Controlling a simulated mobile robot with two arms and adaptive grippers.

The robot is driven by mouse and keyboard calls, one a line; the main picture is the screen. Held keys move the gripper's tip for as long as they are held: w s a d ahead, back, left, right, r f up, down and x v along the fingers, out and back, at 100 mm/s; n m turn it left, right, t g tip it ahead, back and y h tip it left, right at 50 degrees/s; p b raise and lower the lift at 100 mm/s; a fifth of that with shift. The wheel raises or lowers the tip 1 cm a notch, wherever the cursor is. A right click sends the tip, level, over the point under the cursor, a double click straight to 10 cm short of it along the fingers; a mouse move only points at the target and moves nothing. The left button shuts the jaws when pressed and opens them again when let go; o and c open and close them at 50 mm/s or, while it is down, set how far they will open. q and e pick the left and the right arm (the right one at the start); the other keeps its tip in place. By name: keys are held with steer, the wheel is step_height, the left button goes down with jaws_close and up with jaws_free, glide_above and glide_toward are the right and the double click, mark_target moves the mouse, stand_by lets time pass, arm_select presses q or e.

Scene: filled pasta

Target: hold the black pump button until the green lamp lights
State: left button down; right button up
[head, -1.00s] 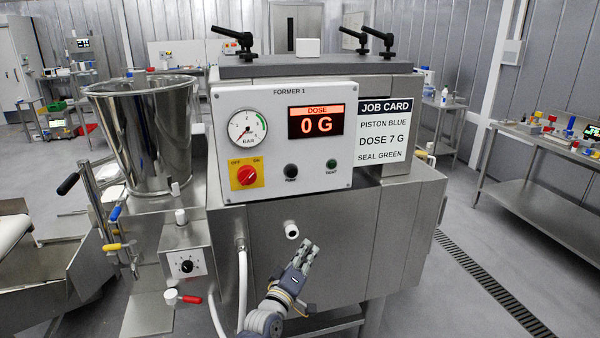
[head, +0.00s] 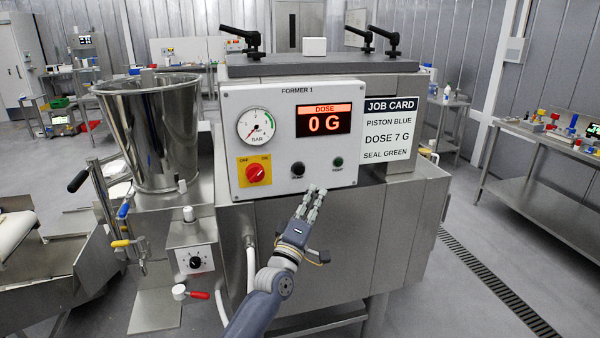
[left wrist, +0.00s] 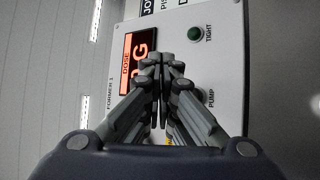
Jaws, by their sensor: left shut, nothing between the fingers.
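The black pump button (head: 298,170) is on the lower part of the white FORMER 1 panel (head: 340,96); it also shows in the left wrist view (left wrist: 201,97), partly behind a finger. The green lamp (head: 338,161), labelled TIGHT in the left wrist view (left wrist: 194,34), is dark green and looks unlit. My left gripper (head: 316,190) is shut and empty, its fingertips just below the panel's lower edge, between button and lamp in the head view. It looks apart from the button. My right gripper is not in view.
The red rotary switch (head: 257,173), pressure gauge (head: 256,126) and dose display (head: 318,120) reading 0 G share the panel. A job card (head: 389,129) hangs at its right. A steel hopper (head: 153,130) stands left. Free floor lies to the right.

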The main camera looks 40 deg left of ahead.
mark_target(299, 170)
arm_select(q)
steer(key=w+a+b, duration=0.5)
steer(key=a+b, duration=0.1)
steer(key=shift+w+a, duration=0.25)
steer(key=shift+w, duration=0.05)
stand_by(1.4)
steer(key=shift+w+a+b, duration=0.25)
steer(key=shift+a+b, duration=0.05)
steer(key=shift+b, duration=0.3)
steer(key=shift+w+a+b, duration=0.25)
steer(key=shift+a+b, duration=0.05)
steer(key=shift+b, duration=0.2)
stand_by(4.6)
